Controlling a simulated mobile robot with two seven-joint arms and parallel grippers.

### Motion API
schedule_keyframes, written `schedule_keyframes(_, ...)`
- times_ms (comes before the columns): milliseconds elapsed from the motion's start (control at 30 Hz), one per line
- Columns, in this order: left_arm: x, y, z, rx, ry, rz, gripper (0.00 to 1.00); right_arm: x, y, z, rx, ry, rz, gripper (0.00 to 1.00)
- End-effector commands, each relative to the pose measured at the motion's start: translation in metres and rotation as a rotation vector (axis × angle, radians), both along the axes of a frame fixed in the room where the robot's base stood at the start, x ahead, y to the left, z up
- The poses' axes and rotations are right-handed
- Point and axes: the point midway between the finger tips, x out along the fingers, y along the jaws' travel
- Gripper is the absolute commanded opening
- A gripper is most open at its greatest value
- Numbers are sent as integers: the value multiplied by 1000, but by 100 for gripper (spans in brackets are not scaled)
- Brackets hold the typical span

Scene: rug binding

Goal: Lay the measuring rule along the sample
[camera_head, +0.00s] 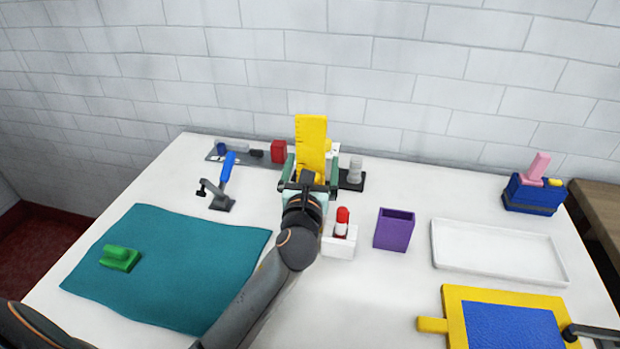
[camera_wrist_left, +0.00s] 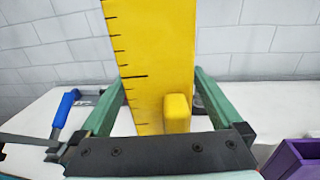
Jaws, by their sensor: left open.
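The yellow measuring rule (camera_head: 311,140) stands upright near the back of the table, with black marks along one edge. In the left wrist view the rule (camera_wrist_left: 150,65) has a small yellow knob (camera_wrist_left: 177,112) on its face. My left gripper (camera_head: 311,172) is open, with its green fingers on either side of the rule and gaps between. The rule's foot is hidden behind the gripper. A blue panel in a yellow frame (camera_head: 455,318) lies at the front right; a teal cloth (camera_head: 190,255) lies at the left. I cannot tell which is the sample.
A green block (camera_head: 120,257) sits on the cloth. A blue-handled clamp (camera_head: 222,195), a red block (camera_head: 279,151), a white holder with a red-topped item (camera_head: 339,243), a purple box (camera_head: 394,230), a white tray (camera_head: 500,275) and a blue box (camera_head: 533,195) stand around.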

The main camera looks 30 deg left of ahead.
Motion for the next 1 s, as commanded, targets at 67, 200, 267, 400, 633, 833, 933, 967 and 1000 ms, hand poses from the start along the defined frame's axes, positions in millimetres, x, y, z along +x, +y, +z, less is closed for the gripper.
schedule_keyframes(67, 0, -1, 0, 0, 0, 0, 100, 0, 0, 0, 1, 0, 1, 100)
schedule_keyframes(200, 0, 0, 0, 0, 0, 0, 100, 0, 1, 0, 1, 0, 1, 100)
schedule_keyframes(267, 0, 0, 0, 0, 0, 0, 97, 0, 1, 0, 1, 0, 1, 100)
schedule_keyframes(400, 0, 0, 0, 0, 0, 0, 81, 0, 1, 1, 1, 0, 1, 100)
schedule_keyframes(633, 0, 0, 0, 1, 0, 0, 55, 1, 1, 1, 1, -1, 2, 100)
schedule_keyframes(833, 0, 0, 0, 1, 0, 0, 32, 1, 1, 1, 1, -2, 2, 100)
schedule_keyframes(933, 0, 0, 0, 1, 0, 0, 21, 1, 1, 1, 1, -3, 2, 100)
schedule_keyframes(967, 0, 0, 0, 1, 0, 0, 18, 1, 1, 1, 1, -3, 2, 100)
schedule_keyframes(1000, 0, 0, 0, 1, 0, 0, 13, 1, 1, 1, 1, -3, 2, 100)
